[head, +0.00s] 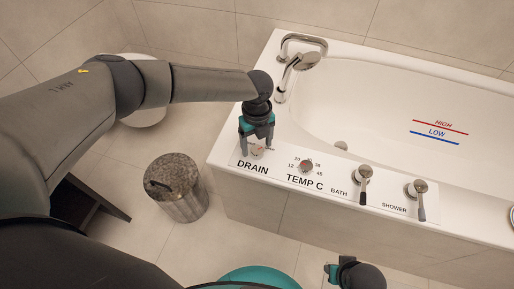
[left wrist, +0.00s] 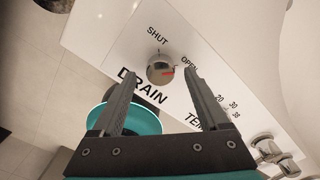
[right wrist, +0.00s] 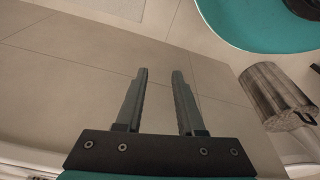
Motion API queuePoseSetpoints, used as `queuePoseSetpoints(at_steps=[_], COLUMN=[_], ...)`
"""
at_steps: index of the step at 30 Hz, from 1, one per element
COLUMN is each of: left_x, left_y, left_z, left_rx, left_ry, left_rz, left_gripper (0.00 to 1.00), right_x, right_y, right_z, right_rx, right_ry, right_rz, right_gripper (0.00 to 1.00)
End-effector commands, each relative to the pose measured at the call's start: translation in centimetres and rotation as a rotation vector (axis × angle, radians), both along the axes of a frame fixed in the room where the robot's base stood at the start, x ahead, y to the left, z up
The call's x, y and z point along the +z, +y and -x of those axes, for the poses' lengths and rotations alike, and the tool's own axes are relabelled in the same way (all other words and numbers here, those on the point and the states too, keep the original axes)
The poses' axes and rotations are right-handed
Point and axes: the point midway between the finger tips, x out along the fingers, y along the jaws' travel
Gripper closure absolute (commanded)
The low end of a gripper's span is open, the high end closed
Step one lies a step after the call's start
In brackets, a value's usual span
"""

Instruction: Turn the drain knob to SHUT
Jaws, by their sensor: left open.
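The drain knob (head: 257,152) is a small round chrome knob on the tub's white rim panel, partly hidden by my left gripper in the head view. In the left wrist view the knob (left wrist: 158,70) has a red mark pointing toward the OPEN label (left wrist: 190,62). The SHUT label (left wrist: 157,36) stands at another side of it. My left gripper (head: 257,143) is open above the knob, one finger to each side, with a gap on both sides in the left wrist view. My right gripper (right wrist: 160,72) is open and empty, over the floor in front of the tub.
The temperature knob (head: 305,166), bath lever (head: 364,180) and shower lever (head: 417,190) line the same rim to the right. A tap with hand shower (head: 303,61) stands behind. A stone-patterned bin (head: 175,186) stands on the floor at left.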

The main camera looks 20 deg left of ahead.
Motion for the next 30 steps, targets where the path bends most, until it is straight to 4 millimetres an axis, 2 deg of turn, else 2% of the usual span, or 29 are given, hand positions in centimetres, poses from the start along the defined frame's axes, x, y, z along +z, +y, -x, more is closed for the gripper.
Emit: queuePoseSetpoints(at_steps=[6, 17, 30], left_x=[-1.3, -1.4, -1.4], left_y=[0.0, 0.0, 0.0], left_z=[0.0, 0.0, 0.0], left_rx=[0.000, 0.000, 0.000], left_ry=[0.000, -0.001, -0.001], left_rz=[0.000, -0.001, -0.001], left_gripper=[0.23, 0.23, 0.70], right_x=[1.0, 1.4, 1.4], right_y=[0.2, 0.2, 0.2], right_z=[-0.6, -0.8, -0.8], right_rx=[-0.001, -0.002, -0.002], right_ry=[-0.014, -0.017, -0.018], right_rz=[-0.003, -0.004, -0.004], right_gripper=[0.62, 0.62, 0.62])
